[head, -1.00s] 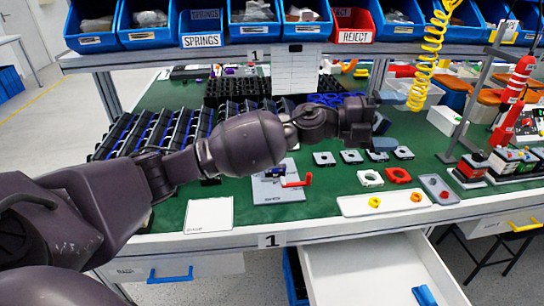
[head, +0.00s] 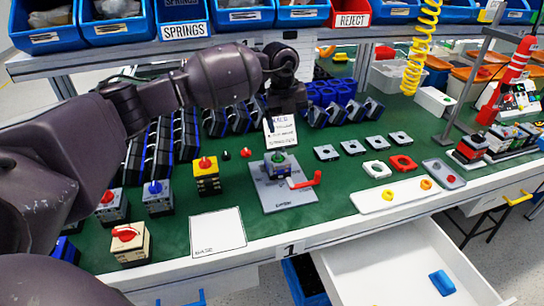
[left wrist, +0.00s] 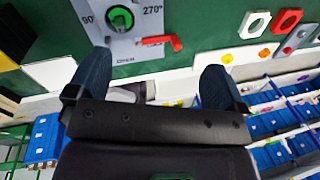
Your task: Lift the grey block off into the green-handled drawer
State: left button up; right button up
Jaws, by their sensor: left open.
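A small grey block with a green knob (head: 278,160) sits on the grey fixture plate (head: 275,193), beside a red lever (head: 304,181). In the left wrist view the green knob (left wrist: 120,18) is at the top, between the marks 90° and 270°. My left gripper (head: 284,108) hangs above and behind the block, apart from it. In the left wrist view its two fingers (left wrist: 155,85) are wide apart with nothing between them. A white drawer (head: 360,262) stands open below the table with a blue piece (head: 441,283) in it. I see no green handle. My right gripper is not in view.
Left of the plate stand a yellow block (head: 206,176), a grey block with a blue knob (head: 157,198) and a beige block (head: 130,243). A white card (head: 218,231) lies in front. Black racks stand behind; a bin shelf hangs above. A yellow-handled drawer (head: 519,199) is at right.

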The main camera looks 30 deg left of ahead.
aim_at(277, 155)
pick_arm(q)
jog(key=shift+s+a+f+n+g+y, duration=0.1)
jog(key=shift+s+a+n+g+y, duration=0.6)
jog(key=shift+s+a+n+y, duration=0.4)
jog(key=shift+w+a+f, duration=0.1)
jog(key=shift+w, duration=0.05)
jog(key=shift+f, duration=0.4)
notch_tip(277, 155, down, 4)
jog(key=shift+f+b, duration=0.25)
jog(key=shift+b, duration=0.25)
jog(key=shift+a+f, duration=0.1)
jog(key=shift+f, duration=0.25)
notch_tip(277, 155, down, 5)
jog(key=shift+r+b, duration=0.1)
jog(key=shift+b, duration=0.55)
jog(key=shift+r, duration=0.1)
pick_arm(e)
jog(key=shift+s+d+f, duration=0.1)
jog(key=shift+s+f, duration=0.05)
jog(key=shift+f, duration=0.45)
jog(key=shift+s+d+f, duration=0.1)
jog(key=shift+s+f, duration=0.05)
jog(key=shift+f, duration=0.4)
pick_arm(q)
jog(key=shift+s, duration=0.2)
jog(key=shift+c, duration=0.3)
